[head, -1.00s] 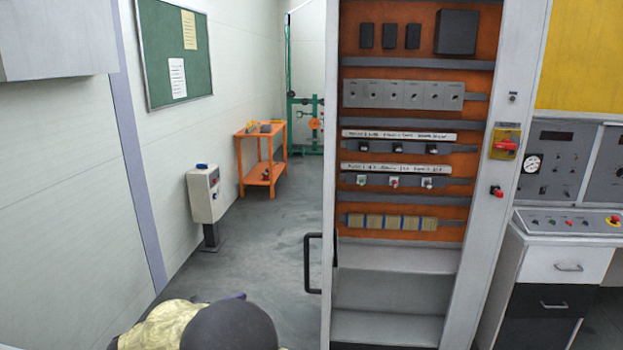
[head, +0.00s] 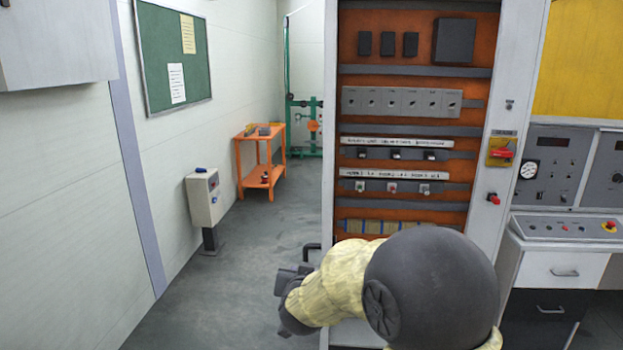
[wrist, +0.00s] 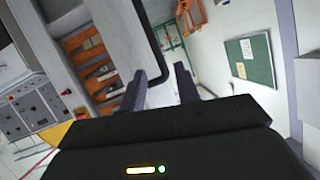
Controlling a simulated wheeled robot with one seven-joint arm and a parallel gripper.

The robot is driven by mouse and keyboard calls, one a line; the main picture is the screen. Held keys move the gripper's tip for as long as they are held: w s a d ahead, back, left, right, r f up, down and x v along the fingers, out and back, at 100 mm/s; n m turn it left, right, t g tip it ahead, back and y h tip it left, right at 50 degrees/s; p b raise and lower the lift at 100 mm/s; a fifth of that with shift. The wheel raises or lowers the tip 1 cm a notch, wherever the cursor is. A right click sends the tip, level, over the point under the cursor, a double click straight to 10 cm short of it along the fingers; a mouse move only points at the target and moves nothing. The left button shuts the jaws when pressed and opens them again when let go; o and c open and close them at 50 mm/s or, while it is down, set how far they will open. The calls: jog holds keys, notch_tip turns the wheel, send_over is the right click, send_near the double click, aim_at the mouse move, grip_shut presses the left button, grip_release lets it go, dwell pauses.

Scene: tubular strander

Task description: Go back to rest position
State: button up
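My gripper (head: 288,298) shows at the bottom middle of the head view, at the end of my arm, in front of the open electrical cabinet (head: 414,160). My arm hides the lower part of the cabinet in the head view.
A grey post-mounted box (head: 203,198) stands by the left wall. An orange cart (head: 262,160) is farther back. A control console (head: 565,225) stands right of the cabinet. The floor (head: 220,290) left of my gripper is clear.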

jog(key=s+d+f+g, duration=0.3)
jog(key=s+d, duration=0.2)
jog(key=s, duration=0.3)
jog(key=s+d+f+n+g+p, duration=0.1)
jog(key=s+d+g, duration=0.3)
jog(key=s, duration=0.5)
jog(key=s+d+f+n+g+p, duration=0.1)
jog(key=s+d+f+g, duration=0.3)
jog(key=s+d, duration=0.4)
jog(key=shift+s+f, duration=0.35)
jog(key=shift+s, duration=0.2)
jog(key=shift+w, duration=0.1)
